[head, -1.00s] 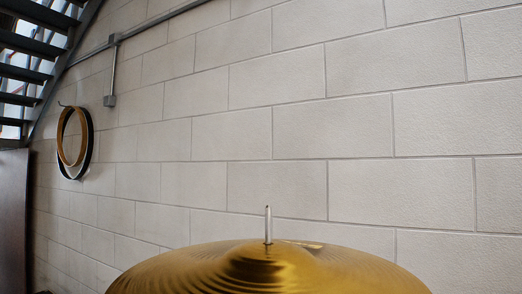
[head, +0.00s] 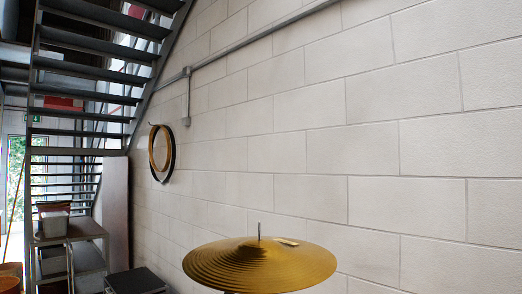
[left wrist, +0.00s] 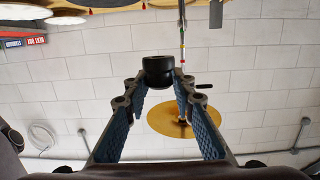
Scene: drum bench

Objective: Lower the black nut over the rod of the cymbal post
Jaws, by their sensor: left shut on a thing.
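A gold cymbal (head: 222,262) sits at the bottom of the head view. The thin upright metal rod (head: 259,231) of its post rises from the centre, with no nut seen on it. In the left wrist view, my left gripper (left wrist: 158,78) is shut on the black nut (left wrist: 158,68), held between the fingertips. The gold cymbal (left wrist: 182,128) shows beyond the right finger there, with its stand (left wrist: 182,40) running to the top edge. The nut appears apart from the rod. Neither gripper shows in the head view, and the right is in no frame.
A pale block wall (head: 400,150) stands behind the cymbal. Metal stairs (head: 95,60), a shelf cart (head: 70,245) and hanging hoops (head: 161,150) are at the left.

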